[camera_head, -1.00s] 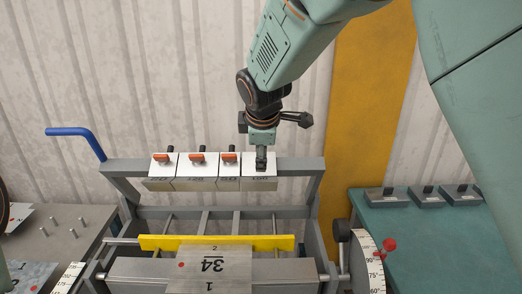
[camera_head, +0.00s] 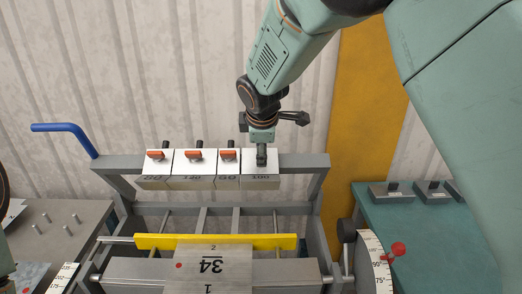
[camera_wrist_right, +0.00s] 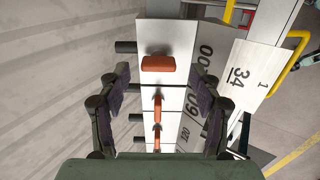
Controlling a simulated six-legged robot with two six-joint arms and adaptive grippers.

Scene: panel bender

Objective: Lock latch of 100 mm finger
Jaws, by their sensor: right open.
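The 100 mm finger (camera_head: 259,182) is the rightmost of the white segments on the bender's upper beam. In the right wrist view its white top (camera_wrist_right: 180,35) carries an orange latch (camera_wrist_right: 158,63) lying across the beam. My right gripper (camera_head: 262,155) is over this finger, hiding its latch in the head view. In the right wrist view the right gripper (camera_wrist_right: 160,75) is open, one jaw on each side of the latch, with visible gaps. The neighbouring latches (camera_head: 194,155) lie along the beam. My left gripper is not in view.
The grey beam (camera_head: 308,161) runs across the frame, with a blue handle (camera_head: 62,127) at its left. Below are a yellow bar (camera_head: 160,241) and a metal sheet marked 34 (camera_head: 210,266). An angle dial (camera_head: 374,262) and a green table (camera_head: 425,245) stand at right.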

